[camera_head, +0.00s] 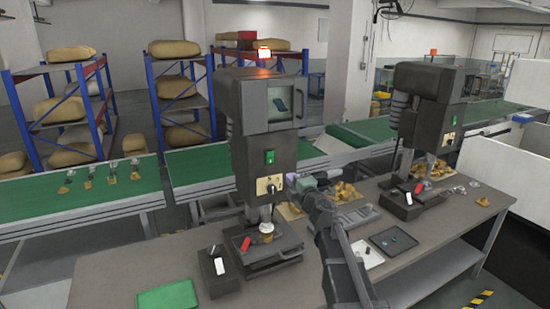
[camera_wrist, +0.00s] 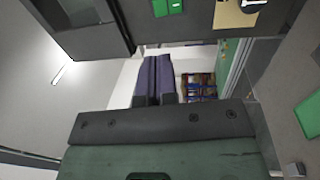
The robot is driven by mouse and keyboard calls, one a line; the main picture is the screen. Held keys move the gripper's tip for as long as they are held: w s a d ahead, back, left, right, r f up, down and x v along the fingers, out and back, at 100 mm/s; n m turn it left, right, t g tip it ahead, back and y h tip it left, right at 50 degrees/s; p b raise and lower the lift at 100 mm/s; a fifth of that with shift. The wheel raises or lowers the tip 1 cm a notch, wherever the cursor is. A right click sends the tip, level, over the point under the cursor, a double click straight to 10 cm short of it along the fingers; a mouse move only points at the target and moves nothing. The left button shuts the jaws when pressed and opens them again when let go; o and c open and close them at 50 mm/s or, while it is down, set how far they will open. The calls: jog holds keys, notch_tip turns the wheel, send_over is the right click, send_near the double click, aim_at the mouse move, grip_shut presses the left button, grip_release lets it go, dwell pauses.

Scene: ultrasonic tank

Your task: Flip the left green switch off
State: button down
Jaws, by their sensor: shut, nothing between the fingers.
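The left green switch (camera_head: 270,157) is on the front panel of the left dark grey machine (camera_head: 262,140). In the wrist view a green switch (camera_wrist: 167,7) shows at the top edge, cut off by the frame. Whether it is on or off is too small to tell. My gripper (camera_head: 291,179) is just right of that panel and lower than the switch, apart from it. In the wrist view my gripper (camera_wrist: 154,60) has its two dark purple fingers together, empty, pointing past the panel's edge.
A beige socket plate with a plug (camera_head: 270,186) sits below the switch. A second machine (camera_head: 420,105) stands right. The bench holds a green tray (camera_head: 167,299), a dark tray (camera_head: 394,241) and brown pieces (camera_head: 343,191). A green conveyor (camera_head: 75,203) runs behind.

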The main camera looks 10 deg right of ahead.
aim_at(271, 154)
jog(key=shift+w, duration=0.15)
jog(key=p+x, duration=0.1)
jog(key=x, duration=1.2)
jog(key=shift+w+r+p, duration=0.1)
jog(key=shift+w+p, duration=0.25)
jog(key=shift+w, duration=0.05)
jog(key=shift+w+a+r, duration=0.1)
jog(key=shift+w, duration=0.05)
jog(key=r+p+v, duration=0.2)
jog(key=r+v, duration=0.1)
jog(key=v, duration=1)
jog(key=shift+s, duration=0.55)
jog(key=shift+r, duration=0.1)
